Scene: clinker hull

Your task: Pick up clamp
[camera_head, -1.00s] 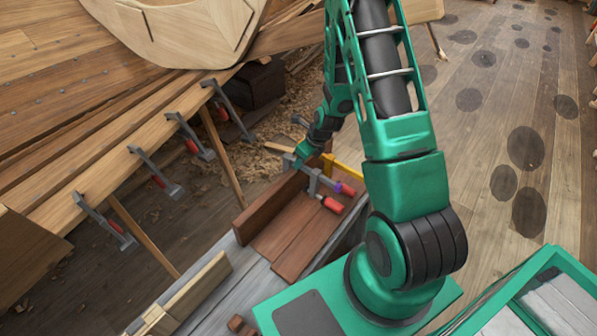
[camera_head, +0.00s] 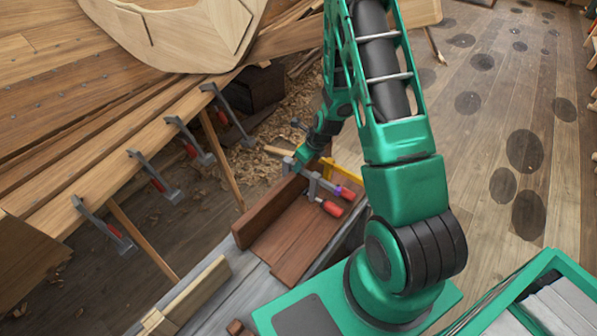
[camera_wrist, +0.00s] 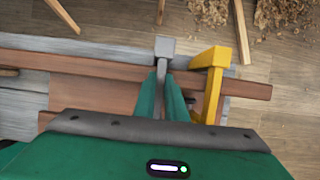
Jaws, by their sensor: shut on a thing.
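My gripper (camera_wrist: 165,92) is shut on a grey metal clamp (camera_wrist: 164,47), whose squared end shows between and just beyond the green fingers in the wrist view. In the head view, my gripper (camera_head: 302,162) is at the far end of the reddish-brown wooden tray or box. Grey clamp parts with red handles (camera_head: 331,208) show just right of and below it. The parts overlap, so I cannot tell which handle belongs to the held clamp. My fingers hide much of its bar.
A yellow clamp-like piece (camera_wrist: 212,70) stands close right of my fingers. A brown upright board (camera_head: 270,211) borders the box's left side. Several grey clamps hang along the plank edge (camera_head: 150,137) at left. Wood shavings (camera_head: 258,160) lie on the floor beyond.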

